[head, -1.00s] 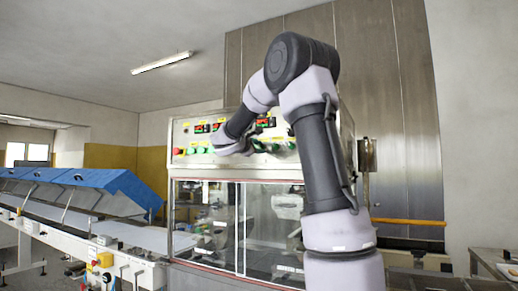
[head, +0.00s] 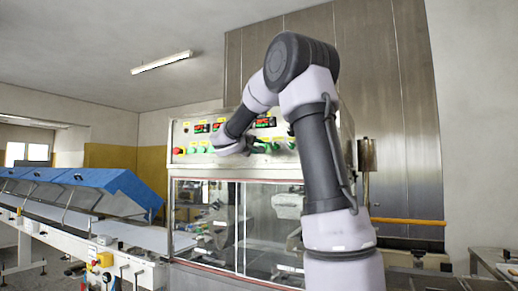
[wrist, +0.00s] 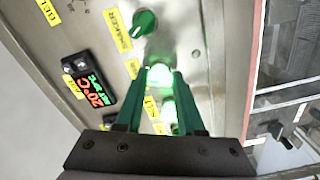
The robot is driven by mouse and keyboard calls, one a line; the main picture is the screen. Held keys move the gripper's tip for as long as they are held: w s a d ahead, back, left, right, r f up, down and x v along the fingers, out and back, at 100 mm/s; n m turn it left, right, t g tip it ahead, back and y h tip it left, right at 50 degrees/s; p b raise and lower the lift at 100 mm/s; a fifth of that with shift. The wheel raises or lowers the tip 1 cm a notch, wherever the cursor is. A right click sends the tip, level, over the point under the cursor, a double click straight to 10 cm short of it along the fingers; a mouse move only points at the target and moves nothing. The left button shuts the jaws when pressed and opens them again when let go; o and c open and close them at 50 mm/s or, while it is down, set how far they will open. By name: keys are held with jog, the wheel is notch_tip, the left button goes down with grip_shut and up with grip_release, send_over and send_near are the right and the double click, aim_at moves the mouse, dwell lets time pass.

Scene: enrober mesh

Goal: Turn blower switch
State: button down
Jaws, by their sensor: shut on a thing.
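In the wrist view, my gripper (wrist: 160,73) has its two teal fingers closed on a glowing green rotary switch (wrist: 160,77) on the metal control panel (wrist: 200,40). The label of this switch is mostly hidden, so I cannot read whether it says blower. A dark green knob (wrist: 145,22) sits just beyond the fingertips, with a yellow label beside it. Another green glow (wrist: 168,110) shows between the fingers, nearer the palm. In the head view, my gripper (head: 226,146) is at the panel front (head: 180,134), and my arm hides part of the panel.
A red-digit display (wrist: 97,92) and black rocker switches lie left of the fingers. A red button (head: 178,151) is at the panel's left end. Below the panel is a glazed cabinet (head: 205,215). A conveyor with blue covers (head: 110,185) stands at left.

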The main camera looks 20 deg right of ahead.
jog(key=shift+m, duration=0.8)
jog(key=shift+f, duration=0.1)
jog(key=c, duration=0.5)
grip_release()
jog(key=shift+a, duration=0.15)
jog(key=v, duration=1)
jog(key=shift+s+a, duration=0.2)
jog(key=shift+s, duration=0.05)
jog(key=shift+s, duration=0.1)
